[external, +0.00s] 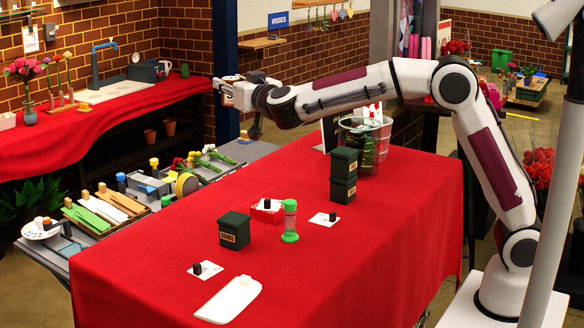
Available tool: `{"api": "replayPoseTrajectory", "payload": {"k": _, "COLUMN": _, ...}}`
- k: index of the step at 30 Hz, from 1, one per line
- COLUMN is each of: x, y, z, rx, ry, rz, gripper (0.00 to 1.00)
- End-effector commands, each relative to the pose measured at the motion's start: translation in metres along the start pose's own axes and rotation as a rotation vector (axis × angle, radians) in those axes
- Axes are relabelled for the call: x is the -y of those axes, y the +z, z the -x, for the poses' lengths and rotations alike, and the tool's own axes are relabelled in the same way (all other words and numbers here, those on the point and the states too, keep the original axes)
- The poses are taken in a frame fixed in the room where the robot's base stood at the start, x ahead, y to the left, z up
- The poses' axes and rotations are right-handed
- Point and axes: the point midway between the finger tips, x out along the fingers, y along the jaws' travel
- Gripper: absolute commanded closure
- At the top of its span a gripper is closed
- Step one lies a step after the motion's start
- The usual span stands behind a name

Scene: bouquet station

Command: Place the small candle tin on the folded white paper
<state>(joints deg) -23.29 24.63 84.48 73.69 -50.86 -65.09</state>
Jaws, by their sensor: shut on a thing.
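My gripper (222,92) is at the far left end of my outstretched arm, raised in front of the red-covered back counter. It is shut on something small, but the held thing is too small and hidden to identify. I cannot make out the small candle tin for certain. A strip of white paper (121,203), seemingly folded, lies among green and tan strips in wooden trays on the low grey bench at left. My gripper is well above and to the right of it, apart from it.
Flowers and a yellow roll (187,186) crowd the grey bench.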

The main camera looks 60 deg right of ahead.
Motion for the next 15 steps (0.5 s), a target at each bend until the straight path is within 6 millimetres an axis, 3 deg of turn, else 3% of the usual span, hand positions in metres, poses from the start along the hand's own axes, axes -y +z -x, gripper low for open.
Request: {"api": "replayPoseTrajectory", "payload": {"k": 15, "x": 0.090, "y": 0.044, "z": 0.087, "rx": 0.000, "ry": 0.120, "rz": 0.002, "gripper": 0.91}}
